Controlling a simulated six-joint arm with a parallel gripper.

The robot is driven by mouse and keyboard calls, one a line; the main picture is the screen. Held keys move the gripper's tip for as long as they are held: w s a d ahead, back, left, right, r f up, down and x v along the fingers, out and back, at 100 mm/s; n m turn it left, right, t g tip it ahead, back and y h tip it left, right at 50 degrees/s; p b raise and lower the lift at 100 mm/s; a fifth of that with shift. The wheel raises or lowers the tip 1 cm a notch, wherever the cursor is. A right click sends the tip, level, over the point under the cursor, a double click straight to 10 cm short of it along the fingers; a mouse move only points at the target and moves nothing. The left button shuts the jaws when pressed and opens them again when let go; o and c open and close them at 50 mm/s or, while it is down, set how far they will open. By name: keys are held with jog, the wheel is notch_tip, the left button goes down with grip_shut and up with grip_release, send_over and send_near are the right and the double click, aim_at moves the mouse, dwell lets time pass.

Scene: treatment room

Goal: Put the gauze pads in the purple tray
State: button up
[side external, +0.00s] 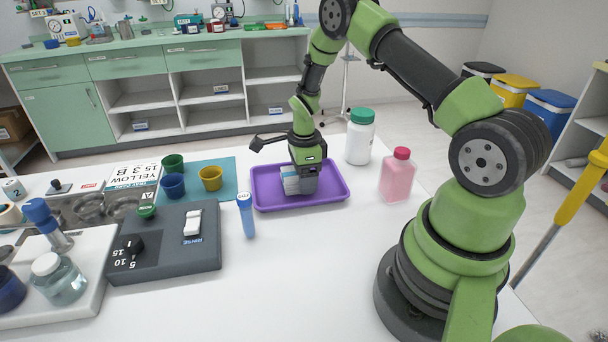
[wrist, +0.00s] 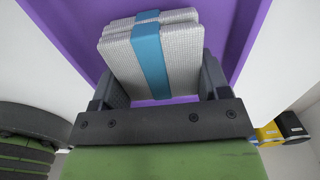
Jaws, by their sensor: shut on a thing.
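The gauze pads (wrist: 182,62) are a white woven stack with a blue band around them. In the wrist view they sit between the two fingers of my gripper (wrist: 160,85), which is shut on them. The purple tray (wrist: 62,28) lies beneath them in that view. In the side view the purple tray (side external: 331,198) lies on the white table, and my gripper (side external: 298,188) points down inside its outline. The gauze pads (side external: 290,180) show at the gripper's left side, low over the tray. I cannot tell whether they touch the tray floor.
A white bottle with a green cap (side external: 359,141) and a pink bottle (side external: 397,177) stand right of the tray. Coloured cups (side external: 211,178) and a dark control box (side external: 165,245) are further left. The table front is clear.

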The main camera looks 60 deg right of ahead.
jog(key=shift+f, duration=0.1)
jog(key=o, duration=0.9)
jog(key=s+a+r+n+t, duration=0.1)
jog(key=a+r+n, duration=0.2)
jog(key=r, duration=0.8)
jog(key=s+a+r+n+t, duration=0.1)
jog(key=a+r+n, duration=0.2)
jog(key=r, duration=0.8)
jog(key=s+a+r+n+t+y, duration=0.1)
jog(key=s+a+r+n+t, duration=0.1)
jog(key=s+a+r+n, duration=0.2)
jog(key=s+a+r+n+t+y, duration=0.1)
jog(key=s+a+r+n+t, duration=0.2)
jog(key=s+a+n, duration=0.4)
jog(key=s+r+n, duration=0.1)
jog(key=s+n, duration=0.3)
jog(key=n, duration=0.2)
jog(key=shift+s+r, duration=0.25)
